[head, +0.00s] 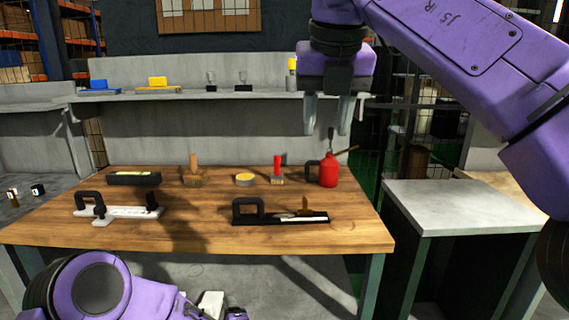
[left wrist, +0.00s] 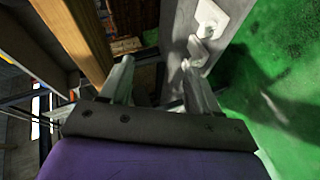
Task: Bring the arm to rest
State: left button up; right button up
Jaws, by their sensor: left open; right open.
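My right arm comes in from the upper right, and its purple gripper (head: 328,115) points down above the back right of the wooden table (head: 190,238). Its two grey fingers are apart with nothing between them. A red oil can (head: 328,170) stands on the table below this gripper, with a gap between. My left arm (head: 100,285) shows at the lower left, in front of and below the table top. The left wrist view shows the left gripper (left wrist: 160,82) with fingers spread and nothing held, beside a grey post with white fittings.
On the table are a black-handled tool (head: 280,215), a white-and-black tool (head: 117,212), a brush (head: 193,172), a red-handled brush (head: 277,170) and a yellow round tin (head: 244,180). A grey-topped cabinet (head: 460,207) stands at right, its top clear. A grey shelf (head: 190,94) runs behind.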

pick_arm(q)
jog(key=shift+s+a+f+m+h, duration=0.25)
jog(key=shift+s+f+m+h, duration=0.05)
jog(key=shift+s+f+m, duration=0.45)
